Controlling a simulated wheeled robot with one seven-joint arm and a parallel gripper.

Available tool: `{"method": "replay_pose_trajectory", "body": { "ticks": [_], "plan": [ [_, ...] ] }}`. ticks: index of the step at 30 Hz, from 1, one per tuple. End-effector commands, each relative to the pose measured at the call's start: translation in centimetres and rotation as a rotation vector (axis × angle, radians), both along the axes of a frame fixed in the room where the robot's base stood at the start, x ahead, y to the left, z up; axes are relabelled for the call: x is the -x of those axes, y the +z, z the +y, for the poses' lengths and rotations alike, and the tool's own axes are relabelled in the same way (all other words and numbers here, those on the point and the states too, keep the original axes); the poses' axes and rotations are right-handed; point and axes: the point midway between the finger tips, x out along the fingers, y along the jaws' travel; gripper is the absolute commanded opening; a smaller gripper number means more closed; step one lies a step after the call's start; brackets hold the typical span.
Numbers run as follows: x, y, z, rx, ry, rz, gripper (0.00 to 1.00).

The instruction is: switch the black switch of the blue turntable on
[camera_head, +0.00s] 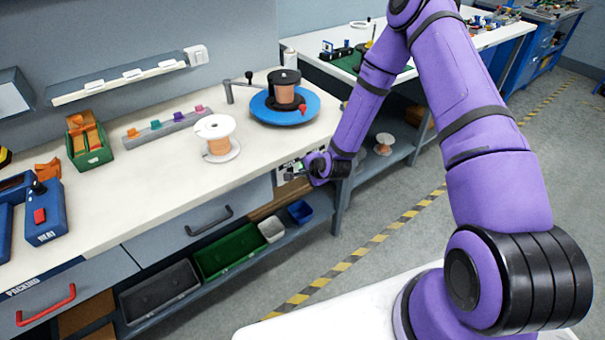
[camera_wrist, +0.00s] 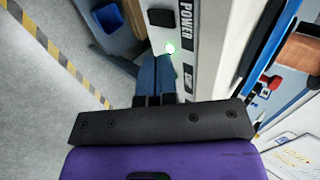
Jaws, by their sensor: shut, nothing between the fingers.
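The blue turntable (camera_head: 262,110) stands on the workbench and carries a copper-coloured spool (camera_head: 284,92) with a black top. Its rim also shows at the right of the wrist view (camera_wrist: 262,40). A light panel labelled POWER (camera_wrist: 204,60) is on the bench front below it. The black switch (camera_wrist: 160,17) is on this panel, with a lit green lamp (camera_wrist: 171,48) beside it. My gripper (camera_wrist: 157,60) is shut and empty, its fingertips close to the panel near the lamp and a little apart from the switch in the picture. In the head view my gripper (camera_head: 299,172) partly covers the panel.
A white-flanged copper spool (camera_head: 218,138), a grey rack of coloured clips (camera_head: 168,126) and a green bin (camera_head: 89,144) stand on the bench. Bins (camera_head: 230,250) sit on the shelf below. The aisle floor (camera_head: 400,222) with striped tape is clear.

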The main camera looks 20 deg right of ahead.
Motion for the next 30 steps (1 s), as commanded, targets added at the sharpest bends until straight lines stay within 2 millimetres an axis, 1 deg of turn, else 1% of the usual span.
{"method": "replay_pose_trajectory", "body": {
  "ticks": [6, 9, 12, 17, 30],
  "plan": [
    [1.9, 3.0, -0.7, 0.001, 0.000, -0.002, 0.00],
    [2.6, 4.0, -0.9, 0.001, 0.000, -0.001, 0.00],
    [3.1, 4.6, -1.1, 0.001, -0.001, 0.000, 0.00],
    [3.4, 5.0, -1.1, 0.000, -0.001, -0.001, 0.00],
    [3.4, 5.0, -1.1, 0.001, 0.001, 0.000, 0.00]
  ]
}}
